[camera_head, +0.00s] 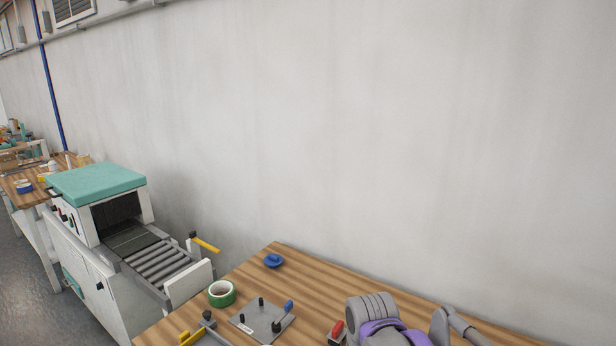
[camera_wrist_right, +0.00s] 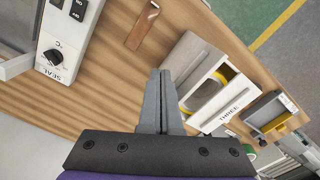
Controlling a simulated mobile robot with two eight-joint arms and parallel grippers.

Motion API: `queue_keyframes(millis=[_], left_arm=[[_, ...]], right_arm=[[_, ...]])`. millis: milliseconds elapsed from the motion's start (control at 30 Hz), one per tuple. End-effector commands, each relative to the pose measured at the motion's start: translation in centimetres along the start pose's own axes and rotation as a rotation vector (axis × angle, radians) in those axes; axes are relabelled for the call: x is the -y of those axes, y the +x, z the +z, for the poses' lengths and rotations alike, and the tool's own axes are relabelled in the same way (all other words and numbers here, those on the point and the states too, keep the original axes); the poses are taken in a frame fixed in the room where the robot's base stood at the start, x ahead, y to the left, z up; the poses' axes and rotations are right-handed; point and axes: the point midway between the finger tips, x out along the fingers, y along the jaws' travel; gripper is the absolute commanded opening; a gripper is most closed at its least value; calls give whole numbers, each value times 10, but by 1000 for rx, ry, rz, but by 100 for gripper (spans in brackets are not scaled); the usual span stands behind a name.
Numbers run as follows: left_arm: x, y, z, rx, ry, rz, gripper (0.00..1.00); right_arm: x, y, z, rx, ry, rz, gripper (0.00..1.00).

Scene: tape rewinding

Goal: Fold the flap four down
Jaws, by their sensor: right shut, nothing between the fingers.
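I cannot single out flap four in either view. A white open container (camera_wrist_right: 217,107) with a yellow-edged round thing inside it lies on the wooden table in the right wrist view. A pale grey panel (camera_wrist_right: 188,62) stands along its left side; whether it is a flap I cannot tell. My right gripper (camera_wrist_right: 160,72) is shut and empty, with its fingertips just left of that panel. I cannot tell if they touch. My left gripper is in neither view.
A sealing machine with a dial (camera_wrist_right: 53,57) and a brown strip (camera_wrist_right: 143,27) lie near the gripper. The head view shows green tape (camera_head: 222,293), a blue piece (camera_head: 273,260), a metal plate (camera_head: 262,321) with pegs, and a roller conveyor (camera_head: 160,262).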

Motion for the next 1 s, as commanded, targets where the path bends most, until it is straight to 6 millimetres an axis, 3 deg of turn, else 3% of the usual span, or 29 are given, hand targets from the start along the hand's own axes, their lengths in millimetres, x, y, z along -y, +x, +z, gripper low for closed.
queue_keyframes(millis=[1000], left_arm=[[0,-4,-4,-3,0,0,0]], right_arm=[[54,0,-31,0,-1,0,0]])
